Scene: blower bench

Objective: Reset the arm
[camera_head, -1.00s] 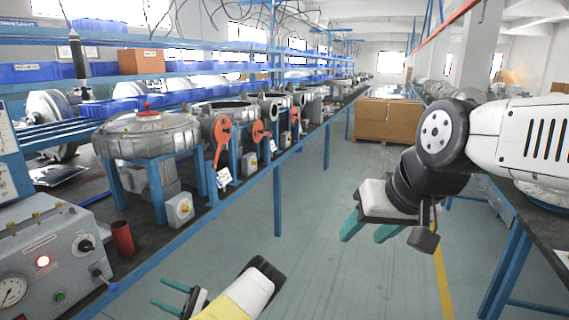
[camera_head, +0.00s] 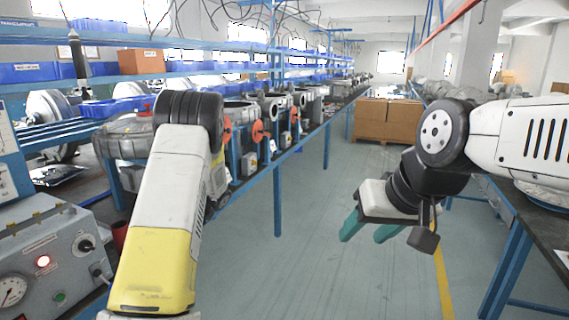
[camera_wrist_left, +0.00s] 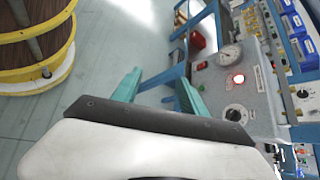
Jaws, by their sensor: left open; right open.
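My right gripper (camera_head: 368,232) hangs at the right of the head view with its teal fingers apart and empty, above the aisle floor. My left arm (camera_head: 170,210) rises from the bottom left of the head view in front of the bench; its gripper is out of that view. In the left wrist view my left gripper (camera_wrist_left: 162,95) shows two teal fingers spread wide with nothing between them. Beyond them are the floor, a blue bench frame and the grey control box (camera_wrist_left: 245,85).
A grey control box (camera_head: 50,255) with a lit red lamp stands at the front left. The workbench with blower housings (camera_head: 240,112) runs away along the left, partly hidden by my left arm. Cardboard boxes (camera_head: 388,120) stand down the aisle. The aisle floor (camera_head: 290,270) is clear.

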